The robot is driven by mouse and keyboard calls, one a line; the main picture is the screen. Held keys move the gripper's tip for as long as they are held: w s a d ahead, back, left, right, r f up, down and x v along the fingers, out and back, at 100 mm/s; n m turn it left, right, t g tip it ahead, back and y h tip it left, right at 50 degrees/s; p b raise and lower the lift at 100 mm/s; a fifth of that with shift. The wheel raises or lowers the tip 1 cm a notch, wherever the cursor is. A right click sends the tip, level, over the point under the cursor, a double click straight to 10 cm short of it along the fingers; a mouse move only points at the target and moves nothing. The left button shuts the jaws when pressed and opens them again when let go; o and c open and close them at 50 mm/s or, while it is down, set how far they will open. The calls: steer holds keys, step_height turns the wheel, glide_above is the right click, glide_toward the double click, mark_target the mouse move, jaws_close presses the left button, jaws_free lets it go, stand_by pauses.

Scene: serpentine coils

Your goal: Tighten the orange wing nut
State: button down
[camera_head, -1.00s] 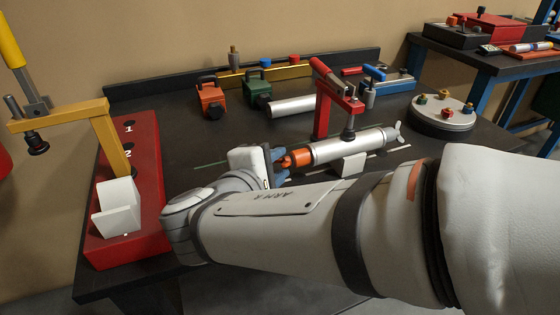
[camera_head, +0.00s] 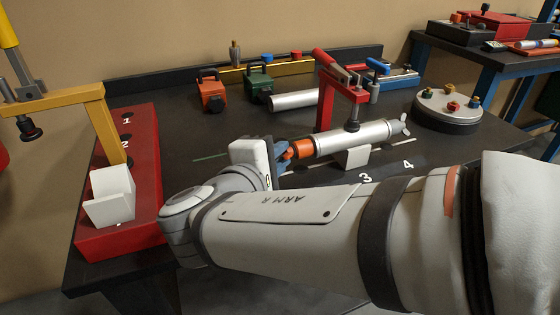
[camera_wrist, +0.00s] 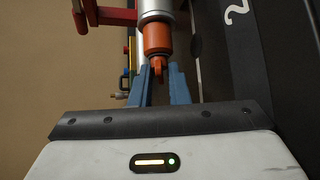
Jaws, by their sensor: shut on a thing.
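The orange wing nut (camera_wrist: 158,63) is at the near end of an orange end piece (camera_wrist: 157,38) on a silver cylinder (camera_head: 352,138). My gripper (camera_wrist: 161,76) has its blue fingers on either side of the nut, shut on it. In the head view my gripper (camera_head: 279,155) meets the left end of the cylinder, by the orange end piece (camera_head: 303,148). My fingers and hand partly hide the nut there. The cylinder lies in a white cradle (camera_head: 352,157), under a red clamp (camera_head: 328,105).
A red block (camera_head: 92,240) with a white holder (camera_head: 110,198) and a yellow clamp arm (camera_head: 60,107) stands at the left. Orange (camera_head: 211,95) and green (camera_head: 259,87) boxes sit behind. A round base (camera_head: 447,120) with several coloured knobs is at the right.

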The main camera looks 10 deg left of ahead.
steer(key=c, duration=1.6)
jaws_free()
steer(key=shift+s, duration=0.1)
steer(key=shift+p+v, duration=0.9)
steer(key=shift+v, duration=2.95)
